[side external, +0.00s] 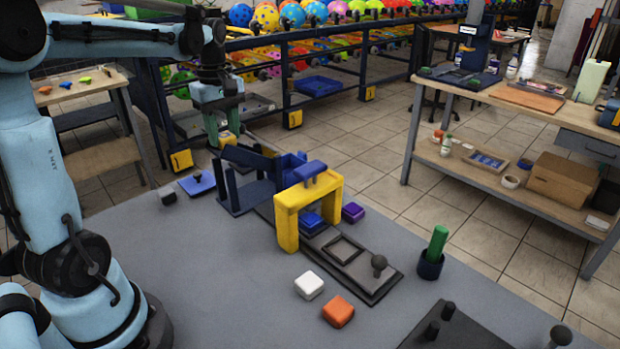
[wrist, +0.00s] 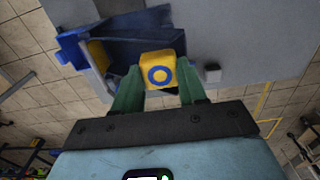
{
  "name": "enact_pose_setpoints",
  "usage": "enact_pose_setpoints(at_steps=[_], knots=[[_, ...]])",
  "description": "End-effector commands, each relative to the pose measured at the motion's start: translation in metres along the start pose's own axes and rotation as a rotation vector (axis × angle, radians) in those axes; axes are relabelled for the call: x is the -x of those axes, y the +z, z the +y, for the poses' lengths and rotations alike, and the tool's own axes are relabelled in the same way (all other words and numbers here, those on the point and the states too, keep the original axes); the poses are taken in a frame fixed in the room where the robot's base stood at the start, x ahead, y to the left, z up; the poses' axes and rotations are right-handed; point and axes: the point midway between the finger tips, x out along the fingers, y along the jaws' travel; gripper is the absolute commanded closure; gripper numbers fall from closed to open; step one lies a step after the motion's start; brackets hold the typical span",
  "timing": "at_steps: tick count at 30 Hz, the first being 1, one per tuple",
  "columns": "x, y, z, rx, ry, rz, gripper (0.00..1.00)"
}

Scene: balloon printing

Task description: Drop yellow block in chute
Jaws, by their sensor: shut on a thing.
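The yellow block (wrist: 159,71) has a blue ring on its face in the wrist view. My gripper (wrist: 158,92) has green fingers, one on each side of the block, and is shut on it. In the side external view my gripper (side external: 222,135) holds the yellow block (side external: 228,138) above the far edge of the grey table. The dark blue chute (side external: 240,192) stands just in front of and below the block. In the wrist view the chute (wrist: 125,50) lies beyond the block, which overlaps its near part.
A yellow arch (side external: 287,225) with a blue top stands beside the chute. White (side external: 309,285), orange (side external: 338,311) and purple (side external: 353,212) blocks lie on the table. A blue pad (side external: 197,182) and small dark block (side external: 168,196) lie left of the chute.

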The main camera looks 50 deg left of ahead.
Motion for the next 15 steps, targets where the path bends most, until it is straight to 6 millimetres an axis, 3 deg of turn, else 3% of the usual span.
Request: enact_pose_setpoints(at_steps=[1,7,15], knots=[[0.0001,0.0,0.0,0.0,0.0,0.0,0.57],[0.0002,0.0,0.0,0.0,0.0,0.0,0.29],[0.0007,0.0,0.0,0.0,0.0,0.0,0.29]])
